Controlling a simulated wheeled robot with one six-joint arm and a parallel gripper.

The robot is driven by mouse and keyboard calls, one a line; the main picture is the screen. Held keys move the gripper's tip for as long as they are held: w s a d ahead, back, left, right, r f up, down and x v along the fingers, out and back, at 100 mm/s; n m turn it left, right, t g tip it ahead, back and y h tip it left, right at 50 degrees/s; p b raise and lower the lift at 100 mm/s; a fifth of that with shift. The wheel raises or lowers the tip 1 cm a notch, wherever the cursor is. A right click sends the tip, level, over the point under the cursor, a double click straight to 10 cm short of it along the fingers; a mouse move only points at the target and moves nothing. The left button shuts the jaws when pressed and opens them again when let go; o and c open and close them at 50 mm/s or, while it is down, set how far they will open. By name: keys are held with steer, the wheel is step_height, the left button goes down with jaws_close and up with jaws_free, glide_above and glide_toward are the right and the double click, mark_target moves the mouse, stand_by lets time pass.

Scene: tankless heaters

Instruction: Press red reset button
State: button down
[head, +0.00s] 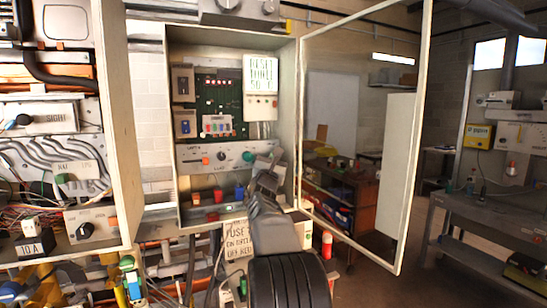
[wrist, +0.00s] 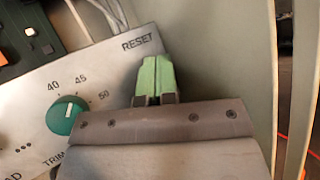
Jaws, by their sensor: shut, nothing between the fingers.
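A grey control panel (head: 234,153) sits in an open cabinet (head: 170,120). In the wrist view the panel (wrist: 115,70) bears the printed word RESET (wrist: 138,42) at upper right. My gripper (head: 266,163) is in front of the panel's right end. In the wrist view its green fingertips (wrist: 155,80) are shut together, empty, just below the RESET lettering. No red button shows beside that lettering; the fingers and gripper body cover the area below it. I cannot tell whether the tips touch the panel.
A green dial (wrist: 66,115) marked 40, 45, 50 is left of my gripper. An orange-red piece (head: 206,160) is at the panel's left. The glass cabinet door (head: 415,130) stands open on the right. Loose wires and a second cabinet (head: 118,120) are on the left.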

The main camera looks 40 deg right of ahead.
steer(key=shift+s+b, duration=0.1)
steer(key=shift+b, duration=0.25)
steer(key=shift+s+a+b, duration=0.3)
steer(key=shift+s+b, duration=0.25)
steer(key=shift+b, duration=0.05)
stand_by(0.3)
steer(key=shift+s+a+b, duration=0.3)
steer(key=shift+s+b, duration=0.45)
steer(key=shift+s+a+b, duration=0.35)
steer(key=shift+s+b, duration=0.4)
steer(key=shift+s, duration=0.05)
steer(key=shift+s+a+b, duration=0.3)
steer(key=shift+s+b, duration=0.45)
